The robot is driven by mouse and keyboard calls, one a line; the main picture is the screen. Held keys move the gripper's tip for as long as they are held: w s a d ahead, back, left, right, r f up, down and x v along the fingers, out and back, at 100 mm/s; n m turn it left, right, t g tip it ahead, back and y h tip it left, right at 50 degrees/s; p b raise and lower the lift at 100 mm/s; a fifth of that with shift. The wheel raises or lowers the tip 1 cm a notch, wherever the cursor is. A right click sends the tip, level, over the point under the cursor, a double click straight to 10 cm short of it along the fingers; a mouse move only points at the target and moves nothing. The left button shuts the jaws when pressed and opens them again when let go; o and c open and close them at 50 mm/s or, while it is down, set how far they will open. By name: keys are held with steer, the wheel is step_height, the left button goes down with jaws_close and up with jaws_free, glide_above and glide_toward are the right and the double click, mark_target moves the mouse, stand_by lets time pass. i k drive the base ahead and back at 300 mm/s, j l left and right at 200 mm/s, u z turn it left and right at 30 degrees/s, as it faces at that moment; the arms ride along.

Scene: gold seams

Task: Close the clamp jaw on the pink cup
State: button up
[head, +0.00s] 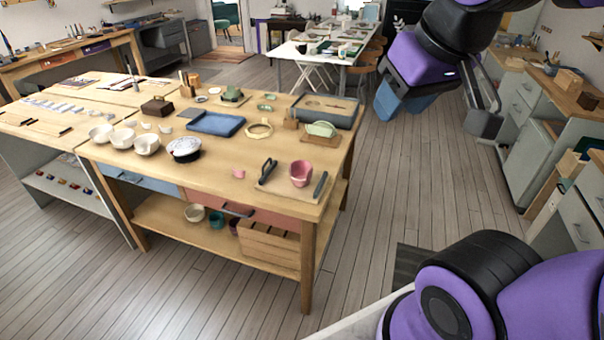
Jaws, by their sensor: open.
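The pink cup (301,170) stands upright on a light wooden board (285,188) at the near right corner of the worktable. A dark upright piece with a curved handle (267,171) is on the board to the cup's left, apart from it. A dark bar (321,184) is close to the cup's right side; I cannot tell whether they touch. Which of these is the moving clamp jaw is unclear at this size. My gripper (437,114) is at the upper right, open and seemingly empty, away from the clamp and over the floor in the picture.
The worktable (225,178) holds several bowls (147,144), a blue tray (215,123), a gold-coloured ring (259,130), a green dish (321,129) and a grey tray (326,109) behind the clamp. Grey cabinets (530,140) stand at the right. Floor (400,190) between them is clear.

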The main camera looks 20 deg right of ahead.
mark_target(266, 175)
steer(key=i+l, duration=0.1)
steer(key=i, duration=0.45)
steer(key=i+l, duration=0.1)
steer(key=i, duration=0.5)
